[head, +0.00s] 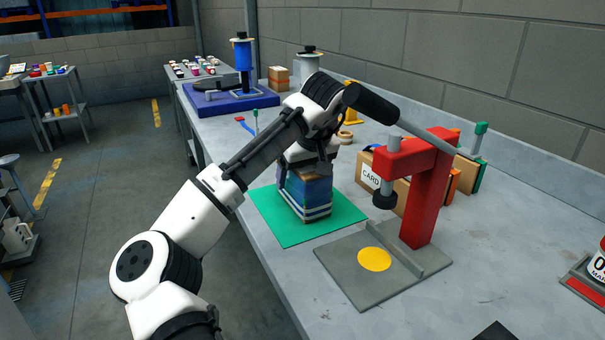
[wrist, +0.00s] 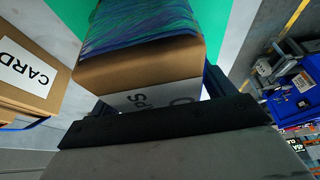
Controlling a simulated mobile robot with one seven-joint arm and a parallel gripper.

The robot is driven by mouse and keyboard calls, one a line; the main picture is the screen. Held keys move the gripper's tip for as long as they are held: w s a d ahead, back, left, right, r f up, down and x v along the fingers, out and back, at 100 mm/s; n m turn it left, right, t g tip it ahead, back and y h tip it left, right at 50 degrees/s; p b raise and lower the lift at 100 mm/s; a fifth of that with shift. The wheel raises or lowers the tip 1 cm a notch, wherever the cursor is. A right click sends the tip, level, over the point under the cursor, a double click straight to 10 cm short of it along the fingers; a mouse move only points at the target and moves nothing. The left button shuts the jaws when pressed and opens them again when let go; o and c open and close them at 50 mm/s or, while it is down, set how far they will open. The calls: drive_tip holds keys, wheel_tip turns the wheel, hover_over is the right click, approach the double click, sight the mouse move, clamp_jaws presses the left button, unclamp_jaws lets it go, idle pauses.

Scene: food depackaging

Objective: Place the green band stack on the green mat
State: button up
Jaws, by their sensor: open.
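The green mat (head: 270,222) lies flat on the grey bench in the head view, and its green also shows in the wrist view (wrist: 68,18). A stack (head: 306,197) stands upright on the mat, with blue bands above white and dark stripes. In the wrist view the stack (wrist: 145,72) is a brown carton with printed lettering and blue-green wrapping. My gripper (head: 306,168) is over the stack's top, open, with a finger showing on each side of the carton. The lower fingertips are partly hidden. I cannot tell whether the fingers touch it.
A red press (head: 428,185) on a grey base stands right of the mat. Cardboard boxes marked CARD (head: 369,177) sit behind it and show at left in the wrist view (wrist: 28,75). A blue tray (head: 232,102) lies farther back. The bench's left edge is close to the mat.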

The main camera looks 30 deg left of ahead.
drive_tip(key=v, duration=1.2)
drive_tip(key=shift+r+b, duration=0.1)
drive_tip(key=shift+b, duration=0.2)
drive_tip(key=shift+s+a, duration=0.1)
